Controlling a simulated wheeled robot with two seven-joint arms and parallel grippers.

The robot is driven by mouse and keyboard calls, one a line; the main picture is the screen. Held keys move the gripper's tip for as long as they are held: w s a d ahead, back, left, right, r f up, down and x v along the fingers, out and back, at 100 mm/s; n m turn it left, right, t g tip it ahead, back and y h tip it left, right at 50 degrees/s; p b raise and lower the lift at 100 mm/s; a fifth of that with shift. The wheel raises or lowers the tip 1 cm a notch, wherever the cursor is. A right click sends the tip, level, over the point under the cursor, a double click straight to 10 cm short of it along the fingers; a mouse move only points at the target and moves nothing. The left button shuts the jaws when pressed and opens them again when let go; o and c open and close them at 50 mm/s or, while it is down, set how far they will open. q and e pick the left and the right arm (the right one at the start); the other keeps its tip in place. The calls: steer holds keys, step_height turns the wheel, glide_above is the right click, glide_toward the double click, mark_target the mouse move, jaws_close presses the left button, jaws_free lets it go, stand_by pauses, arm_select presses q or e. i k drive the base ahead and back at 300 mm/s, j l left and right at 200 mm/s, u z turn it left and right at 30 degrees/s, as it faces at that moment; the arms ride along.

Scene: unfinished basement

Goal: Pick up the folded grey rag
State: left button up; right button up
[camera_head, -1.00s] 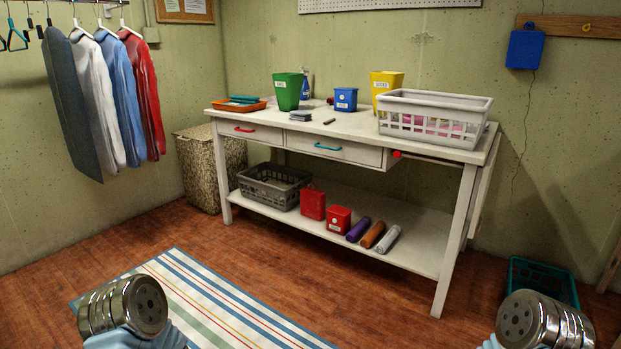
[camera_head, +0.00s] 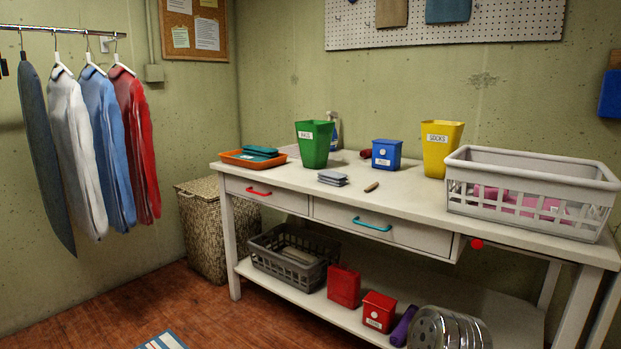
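The folded grey rag (camera_head: 332,178) lies on the white workbench top (camera_head: 410,198), near its front edge. It is a small flat stack, in front of the green bin (camera_head: 314,143) and left of a small brown object (camera_head: 371,187). Nothing touches it. A metal part of my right arm shows at the bottom, in front of the lower shelf. Neither gripper's fingers are in view.
An orange tray (camera_head: 250,158) with teal cloths, a blue box (camera_head: 386,154), a yellow bin (camera_head: 441,147) and a grey basket (camera_head: 531,194) stand on the bench. Drawers with a red handle (camera_head: 258,193) and a teal handle (camera_head: 371,224) sit below. Hanging clothes and a wicker hamper (camera_head: 205,229) are at left.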

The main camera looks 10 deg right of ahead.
mark_target(332, 177)
steer(key=i+j+z, duration=0.8)
steer(key=j, duration=0.25)
steer(key=i+j+z, duration=0.25)
steer(key=j, duration=0.15)
